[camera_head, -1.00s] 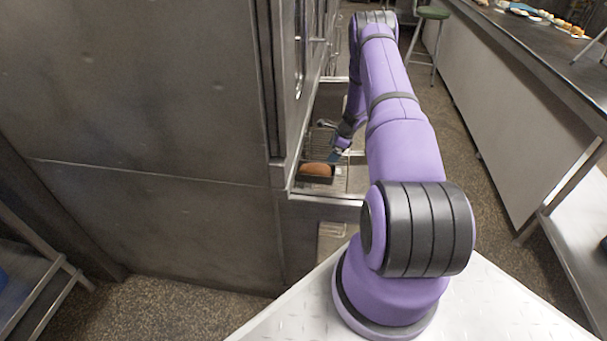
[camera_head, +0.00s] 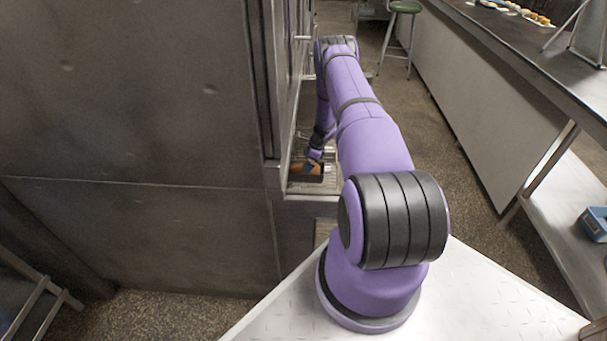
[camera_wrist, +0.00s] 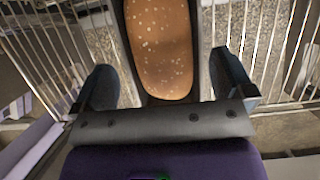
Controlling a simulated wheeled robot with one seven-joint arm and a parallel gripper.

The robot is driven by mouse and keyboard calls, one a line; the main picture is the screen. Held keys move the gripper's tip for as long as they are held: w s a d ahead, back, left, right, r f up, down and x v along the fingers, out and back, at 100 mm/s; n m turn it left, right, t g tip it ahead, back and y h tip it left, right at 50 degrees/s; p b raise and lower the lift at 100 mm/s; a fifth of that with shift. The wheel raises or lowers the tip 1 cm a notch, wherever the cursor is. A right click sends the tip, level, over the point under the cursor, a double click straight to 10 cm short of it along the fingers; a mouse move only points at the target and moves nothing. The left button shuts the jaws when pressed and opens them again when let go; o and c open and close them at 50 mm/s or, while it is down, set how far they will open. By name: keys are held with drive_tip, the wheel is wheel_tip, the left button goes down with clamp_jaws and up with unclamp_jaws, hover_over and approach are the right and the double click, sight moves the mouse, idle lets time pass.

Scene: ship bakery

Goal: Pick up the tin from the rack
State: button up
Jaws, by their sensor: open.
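The tin (camera_head: 293,177) is dark and holds a brown loaf (camera_head: 299,168). It sits on the wire rack inside the metal cabinet in the head view. In the wrist view the dark tin (camera_wrist: 203,20) lies ahead of my gripper, with the seeded loaf (camera_wrist: 160,45) filling it. My gripper (camera_wrist: 162,85) is open. Its two fingers stand apart, to the left and right of the tin's near end, and nothing is held. In the head view my gripper (camera_head: 314,158) is over the tin and partly hides it.
Wire rack bars (camera_wrist: 270,50) spread on both sides of the tin. The steel cabinet wall (camera_head: 140,120) stands close on the left. A long counter (camera_head: 500,40) with small baked goods runs along the right.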

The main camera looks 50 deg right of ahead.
drive_tip(key=x, duration=0.5)
drive_tip(key=shift+s+d+f, duration=0.1)
drive_tip(key=shift+d, duration=0.05)
drive_tip(key=c, duration=0.6)
drive_tip(key=shift+c, duration=0.3)
